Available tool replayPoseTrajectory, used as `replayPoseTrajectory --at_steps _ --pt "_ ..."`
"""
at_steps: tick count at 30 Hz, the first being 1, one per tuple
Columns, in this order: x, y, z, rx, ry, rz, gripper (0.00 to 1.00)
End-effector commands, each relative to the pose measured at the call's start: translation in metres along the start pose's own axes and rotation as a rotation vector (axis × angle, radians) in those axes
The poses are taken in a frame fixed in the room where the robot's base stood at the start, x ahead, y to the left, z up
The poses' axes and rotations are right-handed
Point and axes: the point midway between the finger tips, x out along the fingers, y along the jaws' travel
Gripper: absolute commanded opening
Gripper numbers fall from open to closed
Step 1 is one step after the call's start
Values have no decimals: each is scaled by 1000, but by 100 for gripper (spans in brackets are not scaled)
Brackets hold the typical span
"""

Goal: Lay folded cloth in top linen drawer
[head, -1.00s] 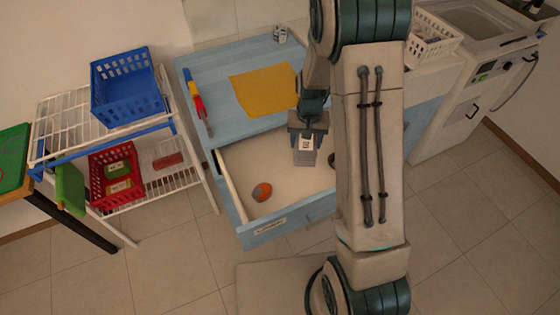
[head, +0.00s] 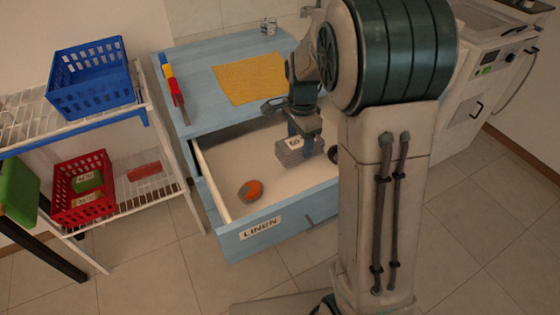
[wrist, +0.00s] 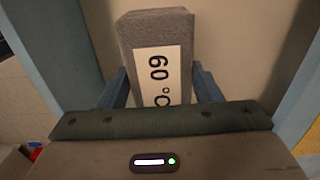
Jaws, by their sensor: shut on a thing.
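The folded cloth (head: 291,155) is a grey block with a white label; in the wrist view the cloth (wrist: 154,30) shows its label reading "60" with a degree mark and C. My gripper (head: 300,137) is shut on it, with a blue finger on each side in the wrist view. The cloth is inside the open top drawer (head: 285,228), whose front is labelled LINEN. I cannot tell whether the cloth touches the drawer floor. An orange and grey ball (head: 250,191) lies in the drawer, left of the cloth.
A yellow cloth (head: 250,79) lies on the light blue cabinet top (head: 200,60). A red-handled tool (head: 176,90) lies along its left edge. A white wire rack (head: 150,100) on the left holds a blue basket (head: 92,80) and a red basket (head: 82,188). Bare drawer floor surrounds the ball.

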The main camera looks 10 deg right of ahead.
Motion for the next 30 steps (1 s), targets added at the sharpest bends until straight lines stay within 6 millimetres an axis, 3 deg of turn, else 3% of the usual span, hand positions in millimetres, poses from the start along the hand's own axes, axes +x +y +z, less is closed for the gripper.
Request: replayPoseTrajectory --at_steps 9,17,22,30 --pt "49 1 1 24 -2 4 33" --pt "71 1 0 22 -1 2 33" --pt "96 1 0 23 -1 4 33" --pt "101 0 0 22 -1 0 33"
